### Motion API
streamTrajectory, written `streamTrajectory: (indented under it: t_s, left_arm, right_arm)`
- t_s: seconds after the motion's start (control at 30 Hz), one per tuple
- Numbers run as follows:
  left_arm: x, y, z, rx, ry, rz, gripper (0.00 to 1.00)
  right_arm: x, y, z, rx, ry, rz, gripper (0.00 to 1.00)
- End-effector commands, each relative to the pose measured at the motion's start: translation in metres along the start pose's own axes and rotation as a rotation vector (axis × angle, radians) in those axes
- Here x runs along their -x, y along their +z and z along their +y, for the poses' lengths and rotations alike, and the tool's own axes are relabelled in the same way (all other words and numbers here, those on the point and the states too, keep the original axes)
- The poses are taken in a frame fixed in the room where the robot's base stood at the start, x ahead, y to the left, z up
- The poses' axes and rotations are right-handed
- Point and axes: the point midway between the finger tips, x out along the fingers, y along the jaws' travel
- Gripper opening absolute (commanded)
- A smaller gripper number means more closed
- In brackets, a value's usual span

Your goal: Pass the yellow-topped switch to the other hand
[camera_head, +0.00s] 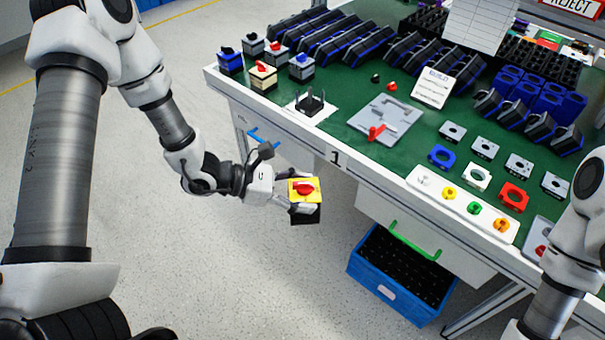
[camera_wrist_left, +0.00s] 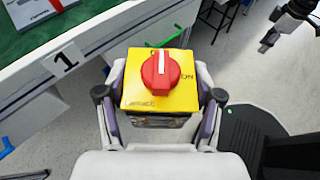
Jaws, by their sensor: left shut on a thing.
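The yellow-topped switch (camera_head: 306,189) has a red knob on a yellow plate and a dark body. My left gripper (camera_head: 296,196) is shut on it and holds it in the air in front of the table's front edge. In the left wrist view the switch (camera_wrist_left: 158,85) sits between the two fingers of my left gripper (camera_wrist_left: 160,108), its yellow face and red knob toward the camera. In the head view my right arm is at the right edge, and its gripper is out of frame. A dark gripper shape at the top right of the left wrist view (camera_wrist_left: 292,25) appears to be my right one, apart from the switch.
A blue crate (camera_head: 358,262) stands on the floor under the table. The floor left of it is clear.

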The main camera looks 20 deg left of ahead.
Motion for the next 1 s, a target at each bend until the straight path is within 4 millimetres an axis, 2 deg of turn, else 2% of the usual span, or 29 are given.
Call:
streamTrajectory:
  t_s: [0.2, 0.4, 0.57, 0.8, 1.0]
  left_arm:
    - [-0.038, 0.052, -0.027, -0.133, -0.297, 0.007, 0.2]
    - [-0.06, 0.084, -0.043, -0.201, -0.473, 0.003, 0.2]
    - [-0.071, 0.086, -0.044, -0.224, -0.54, 0.002, 0.2]
    - [-0.112, 0.07, -0.033, -0.308, -0.738, 0.002, 0.2]
    - [-0.134, 0.062, -0.027, -0.354, -0.853, 0.0, 0.2]
  right_arm:
    - [0.0, 0.0, 0.0, 0.0, 0.0, 0.0, 0.4]
    - [0.0, 0.0, 0.0, 0.0, 0.0, 0.0, 0.4]
    - [0.0, 0.0, 0.0, 0.0, 0.0, 0.0, 0.4]
    - [0.0, 0.0, 0.0, 0.0, 0.0, 0.0, 0.4]
    - [0.0, 0.0, 0.0, 0.0, 0.0, 0.0, 0.4]
